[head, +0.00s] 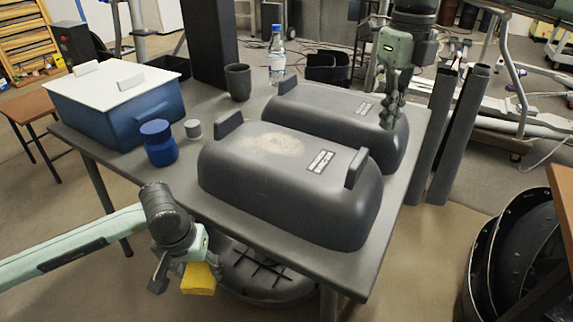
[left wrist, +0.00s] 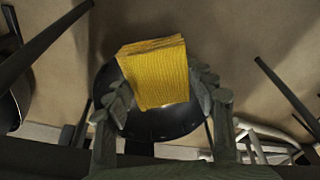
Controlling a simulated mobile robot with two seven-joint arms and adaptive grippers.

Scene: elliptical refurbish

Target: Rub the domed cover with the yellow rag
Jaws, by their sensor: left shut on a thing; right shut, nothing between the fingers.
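Two dark grey domed covers lie on the grey table. The near cover (head: 250,185) has a pale, dusty patch on its top, a label and a raised block at each end. The far cover (head: 325,108) lies behind it. My left gripper (head: 182,276) is shut on the folded yellow rag (head: 199,279), in front of the table's near edge and below the near cover. The rag also shows between the fingers in the left wrist view (left wrist: 157,72). My right gripper (head: 391,112) is shut and empty, pointing down at the far cover's right end; whether it touches is unclear.
A blue bin with a white lid (head: 118,85), a blue jar (head: 158,143), a small grey cap (head: 193,128), a dark cup (head: 238,82) and a water bottle (head: 277,55) stand on the table. A round dark part (head: 262,272) is under the table.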

